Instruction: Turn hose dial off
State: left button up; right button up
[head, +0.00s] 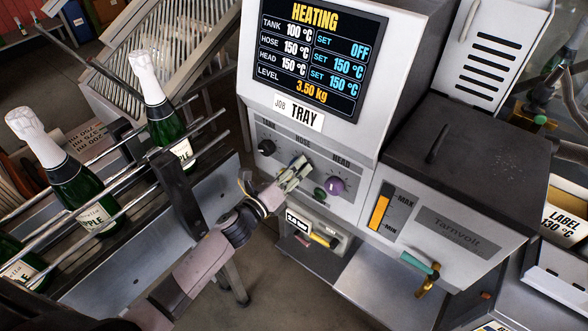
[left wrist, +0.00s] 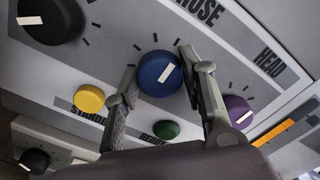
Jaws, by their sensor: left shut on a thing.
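The hose dial (left wrist: 160,68) is a blue knob with a white mark, below the HOSE label in the left wrist view. Its mark slants toward the upper right. My left gripper (head: 294,174) is at the machine's front panel and hides this dial in the head view. In the left wrist view the fingers of my left gripper (left wrist: 160,88) sit on either side of the blue dial, shut on it. The screen (head: 311,54) reads HEATING, with tank set OFF, hose set 150 °C and head set 150 °C. My right gripper is not in view.
The black tank dial (left wrist: 48,18) and purple head dial (head: 334,187) flank the hose dial. Yellow (left wrist: 89,99) and green (left wrist: 166,130) buttons lie just below. A rail conveyor with green bottles (head: 75,185) stands left. A teal-handled tap (head: 419,263) juts out lower right.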

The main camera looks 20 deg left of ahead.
pick_arm(q)
jog(key=shift+n, duration=0.3)
jog(key=shift+f+n+p, duration=0.1)
jog(key=shift+n+p, duration=1.75)
jog(key=shift+n, duration=9.75)
jog(key=o, duration=1.2)
jog(key=shift+c, duration=0.2)
